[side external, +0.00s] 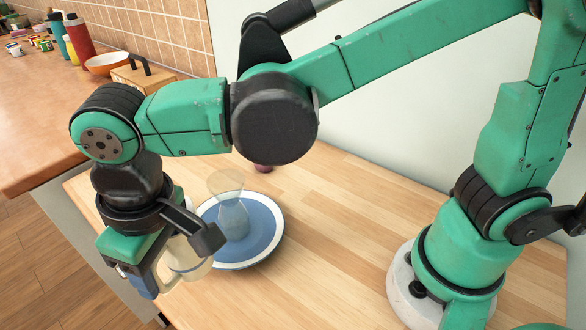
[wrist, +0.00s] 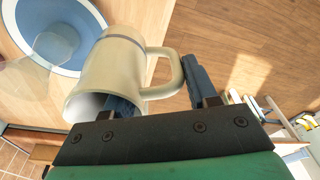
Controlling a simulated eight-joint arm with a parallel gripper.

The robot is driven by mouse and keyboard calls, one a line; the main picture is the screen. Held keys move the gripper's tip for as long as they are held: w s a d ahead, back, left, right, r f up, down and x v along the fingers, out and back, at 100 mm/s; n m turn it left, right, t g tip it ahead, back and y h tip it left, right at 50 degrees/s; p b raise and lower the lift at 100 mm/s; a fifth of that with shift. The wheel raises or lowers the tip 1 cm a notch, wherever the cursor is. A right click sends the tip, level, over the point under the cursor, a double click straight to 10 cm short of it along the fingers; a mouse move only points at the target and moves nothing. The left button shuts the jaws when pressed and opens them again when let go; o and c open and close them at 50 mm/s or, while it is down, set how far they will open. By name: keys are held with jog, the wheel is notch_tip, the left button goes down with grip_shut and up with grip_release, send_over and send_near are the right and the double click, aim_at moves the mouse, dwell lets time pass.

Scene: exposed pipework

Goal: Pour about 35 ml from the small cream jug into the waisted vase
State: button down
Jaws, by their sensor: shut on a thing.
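The small cream jug (wrist: 112,68) is tilted in the wrist view, its open mouth toward the lower left. My gripper (wrist: 160,98) is shut on the jug, with one finger by the mouth and the other beyond the handle. In the side view my gripper (side external: 172,262) holds the jug (side external: 188,258) left of the plate, and the arm partly hides it. The clear waisted vase (side external: 233,213) stands upright on a blue plate with a white rim (side external: 270,246). The vase (wrist: 40,60) is blurred and faint in the wrist view. Liquid cannot be made out.
A dark reddish object (side external: 263,167) stands behind the plate, mostly hidden by the arm. The wooden table (side external: 340,215) is clear right of the plate. A counter (side external: 50,120) at the back left holds bottles, an orange bowl (side external: 106,64) and a wooden box (side external: 143,76).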

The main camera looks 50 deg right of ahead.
jog(key=w+f+m, duration=0.2)
jog(key=f, duration=0.1)
jog(key=shift+f, duration=0.1)
jog(key=shift+d, duration=0.1)
jog(key=shift+w+d+r+m+g+y, duration=0.15)
jog(key=shift+w+d+r+g+y, duration=0.1)
jog(key=shift+d+r+y, duration=0.65)
jog(key=shift+w+d+r+m+g+y, duration=0.2)
jog(key=shift+d+r+y, duration=0.4)
jog(key=shift+y, duration=0.5)
jog(key=w+d+r+y, duration=0.1)
jog(key=d+r+y, duration=0.2)
jog(key=r, duration=0.2)
jog(key=shift+d+r+g+y, duration=0.15)
jog(key=shift+d+g+y, duration=0.15)
jog(key=shift+g, duration=0.15)
jog(key=shift+w+d+r+y, duration=0.15)
jog(key=shift+d+r+y, duration=0.1)
jog(key=shift+r+y, duration=0.25)
jog(key=shift+d+f+g+y, duration=0.3)
jog(key=shift+f+g+y, duration=0.1)
jog(key=shift+y, duration=0.5)
jog(key=shift+w+d+r+m+y, duration=0.25)
jog(key=shift+d+r+y, duration=0.3)
jog(key=shift+y, duration=0.55)
